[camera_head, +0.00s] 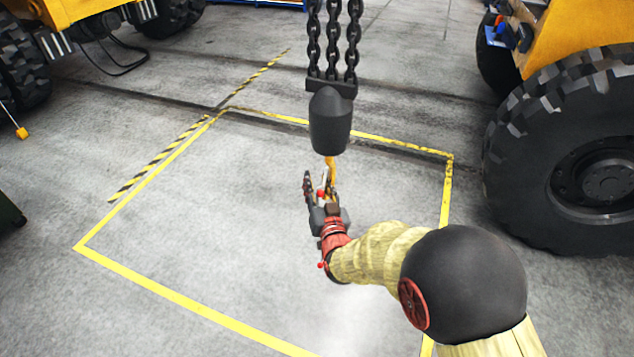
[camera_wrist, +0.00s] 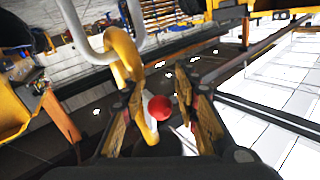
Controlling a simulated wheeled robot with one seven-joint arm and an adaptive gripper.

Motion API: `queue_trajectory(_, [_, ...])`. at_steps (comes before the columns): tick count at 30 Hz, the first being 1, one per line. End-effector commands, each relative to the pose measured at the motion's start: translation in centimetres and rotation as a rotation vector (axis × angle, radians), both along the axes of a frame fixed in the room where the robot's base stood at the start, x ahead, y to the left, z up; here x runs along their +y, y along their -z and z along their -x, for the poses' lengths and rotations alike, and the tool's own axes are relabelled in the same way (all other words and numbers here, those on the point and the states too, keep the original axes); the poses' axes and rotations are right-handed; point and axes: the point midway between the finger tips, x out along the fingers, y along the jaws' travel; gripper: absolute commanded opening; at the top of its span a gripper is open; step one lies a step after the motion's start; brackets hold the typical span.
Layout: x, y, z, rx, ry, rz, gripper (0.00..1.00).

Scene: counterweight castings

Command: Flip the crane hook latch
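A dark crane hook block (camera_head: 330,122) hangs on chains in the head view. The orange-yellow hook (camera_head: 331,163) below it is partly hidden by my gripper (camera_head: 320,184). In the wrist view, the yellow hook (camera_wrist: 121,50) passes at and behind the left finger, with a pale metal loop (camera_wrist: 135,14) at its top. A red ball (camera_wrist: 159,108), seemingly the latch's knob, shows between the two fingers of my gripper (camera_wrist: 165,85). The fingers stand apart with gaps beside the ball, so they look open. The rest of the latch is not clear.
Black chains (camera_head: 333,45) run up from the block. A large black tyre (camera_head: 575,150) of a yellow machine stands at right; another machine (camera_head: 75,12) is at upper left. The floor inside the yellow marking (camera_head: 180,298) is clear.

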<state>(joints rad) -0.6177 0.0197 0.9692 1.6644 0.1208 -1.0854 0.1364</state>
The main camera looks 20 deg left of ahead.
Motion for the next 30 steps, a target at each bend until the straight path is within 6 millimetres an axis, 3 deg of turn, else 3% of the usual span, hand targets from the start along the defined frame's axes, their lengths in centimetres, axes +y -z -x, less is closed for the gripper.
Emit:
queue_trajectory(15, [0.01, -0.04, 0.01, 0.0, 0.0, 0.0, 0.0])
queue_trajectory(30, [0.01, -0.07, 0.01, -0.001, -0.001, -0.001, 0.0])
